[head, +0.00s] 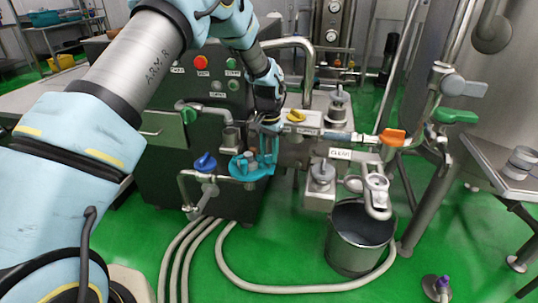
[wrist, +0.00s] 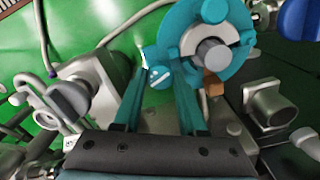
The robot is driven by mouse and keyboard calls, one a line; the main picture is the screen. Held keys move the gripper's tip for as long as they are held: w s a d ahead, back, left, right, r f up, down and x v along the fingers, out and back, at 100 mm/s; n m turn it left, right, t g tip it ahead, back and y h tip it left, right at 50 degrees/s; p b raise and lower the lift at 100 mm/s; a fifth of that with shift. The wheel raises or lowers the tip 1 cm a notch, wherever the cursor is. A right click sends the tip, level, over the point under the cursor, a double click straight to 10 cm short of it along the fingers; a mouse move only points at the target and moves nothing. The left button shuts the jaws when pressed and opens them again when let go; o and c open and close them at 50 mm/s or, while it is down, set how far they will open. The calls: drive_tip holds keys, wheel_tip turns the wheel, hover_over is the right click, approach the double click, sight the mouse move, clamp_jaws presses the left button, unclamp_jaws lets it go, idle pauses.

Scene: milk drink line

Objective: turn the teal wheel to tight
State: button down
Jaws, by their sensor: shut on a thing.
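The teal wheel (head: 243,168) sits on the pipework in front of the dark cabinet in the head view. In the wrist view the teal wheel (wrist: 229,72) fills the upper middle, around a grey hub. My gripper (wrist: 159,77) is shut on a small teal knob at the wheel's lower-left rim, with one finger on either side of it. In the head view my gripper (head: 267,150) reaches down to the wheel from above and partly covers its right side. No tightness mark on the wheel is readable.
A blue valve handle (head: 205,162) stands close to the wheel's left. A yellow handle (head: 296,116) and grey-capped valves are to its right, with an orange handle (head: 393,137) further right. A steel bucket (head: 347,259) and several hoses (head: 290,289) occupy the green floor.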

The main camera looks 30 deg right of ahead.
sight(269, 155)
drive_tip(key=shift+m, duration=2.2)
drive_tip(key=shift+c, duration=2.3)
unclamp_jaws()
wheel_tip(269, 155, up, 11)
drive_tip(key=b, duration=0.2)
drive_tip(key=shift+f, duration=0.1)
